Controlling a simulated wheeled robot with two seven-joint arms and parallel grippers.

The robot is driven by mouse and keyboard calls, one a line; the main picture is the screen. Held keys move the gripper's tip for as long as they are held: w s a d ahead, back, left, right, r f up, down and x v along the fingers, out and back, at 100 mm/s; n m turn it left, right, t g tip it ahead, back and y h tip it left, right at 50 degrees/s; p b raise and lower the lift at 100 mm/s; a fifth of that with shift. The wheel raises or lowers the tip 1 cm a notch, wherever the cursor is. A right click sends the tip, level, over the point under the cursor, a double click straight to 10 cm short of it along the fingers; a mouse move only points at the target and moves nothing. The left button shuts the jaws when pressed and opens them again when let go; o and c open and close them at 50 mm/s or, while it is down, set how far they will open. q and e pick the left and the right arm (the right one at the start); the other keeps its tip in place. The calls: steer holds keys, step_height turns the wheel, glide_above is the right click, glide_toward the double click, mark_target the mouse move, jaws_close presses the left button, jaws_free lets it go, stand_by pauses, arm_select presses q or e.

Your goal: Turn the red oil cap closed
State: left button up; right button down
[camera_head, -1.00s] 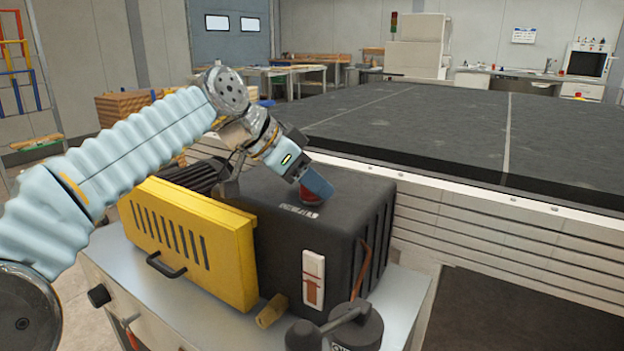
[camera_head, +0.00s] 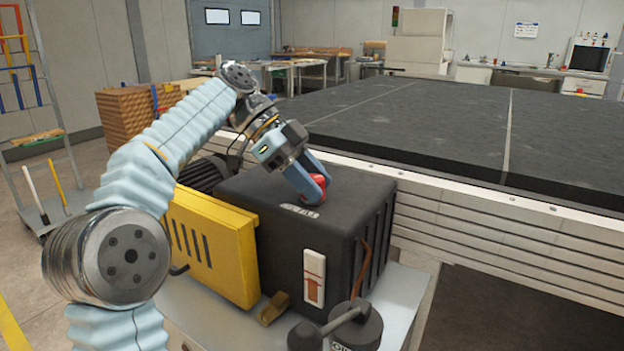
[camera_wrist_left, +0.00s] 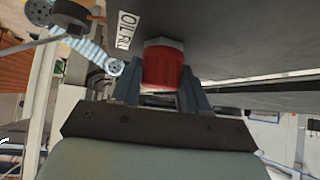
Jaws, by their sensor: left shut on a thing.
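The red oil cap (camera_head: 314,190) sits on top of the black pump housing (camera_head: 345,205), beside a white label. It also shows in the left wrist view (camera_wrist_left: 163,68), where the label reads "OIL" and is partly cut off. My left gripper (camera_head: 312,188) comes down at a tilt from the upper left. Its blue fingers stand on either side of the cap and are shut on it. In the left wrist view the fingers (camera_wrist_left: 163,92) flank the cap. My right gripper is in neither view.
A yellow guard (camera_head: 212,245) stands left of the housing. A round black fitting (camera_head: 358,325) is in front. A large dark flat table (camera_head: 440,130) with a pale slatted side lies behind and right. A rack (camera_head: 40,120) stands at the far left.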

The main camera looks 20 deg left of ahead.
arm_select(q)
steer(key=shift+m+g, duration=0.5)
steer(key=shift+m, duration=0.1)
steer(key=o, duration=1)
steer(key=shift+d, duration=0.1)
